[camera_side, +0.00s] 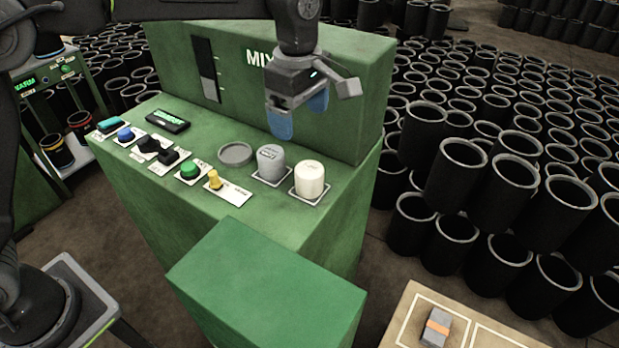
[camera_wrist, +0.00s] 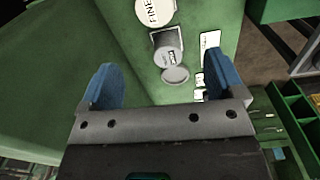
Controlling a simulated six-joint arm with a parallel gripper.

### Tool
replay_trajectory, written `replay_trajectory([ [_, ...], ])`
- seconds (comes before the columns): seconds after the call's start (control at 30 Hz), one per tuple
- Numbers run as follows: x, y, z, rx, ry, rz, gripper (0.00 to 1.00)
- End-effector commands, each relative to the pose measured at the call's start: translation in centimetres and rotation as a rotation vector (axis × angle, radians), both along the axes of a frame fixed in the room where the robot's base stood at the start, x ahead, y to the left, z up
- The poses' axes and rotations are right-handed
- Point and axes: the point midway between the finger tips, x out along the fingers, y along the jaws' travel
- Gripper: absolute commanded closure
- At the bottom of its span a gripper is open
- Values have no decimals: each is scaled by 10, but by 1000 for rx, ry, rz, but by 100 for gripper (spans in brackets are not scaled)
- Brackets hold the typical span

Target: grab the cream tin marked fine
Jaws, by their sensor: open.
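The cream tin (camera_side: 310,180) stands upright on a white square at the right end of the green machine's top. In the wrist view the cream tin (camera_wrist: 155,11) is cut by the top edge, and its lid reads FINE. My gripper (camera_side: 297,118) is open and empty, its blue fingers pointing down above the machine, higher than the tin and left of it. In the wrist view the blue fingers of my gripper (camera_wrist: 163,88) are spread wide, with the cream tin beyond them. A grey tin (camera_side: 270,162) stands just left of the cream tin; it also shows in the wrist view (camera_wrist: 168,50).
A round grey disc (camera_side: 235,153) lies left of the grey tin. A yellow lever (camera_side: 214,179), a green button (camera_side: 189,170) and black switches (camera_side: 167,157) sit farther left. The machine's upright back panel (camera_side: 350,90) rises close behind the tins.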

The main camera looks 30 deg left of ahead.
Motion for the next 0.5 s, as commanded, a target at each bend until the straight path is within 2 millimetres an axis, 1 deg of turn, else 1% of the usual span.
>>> replay_trajectory([
  [0.03,4,-5,-6,3,10,29,12],
  [0.1,6,-9,-10,5,17,56,12],
  [0.23,7,-10,-24,7,22,69,12],
  [0.5,6,-9,-75,7,21,68,12],
])
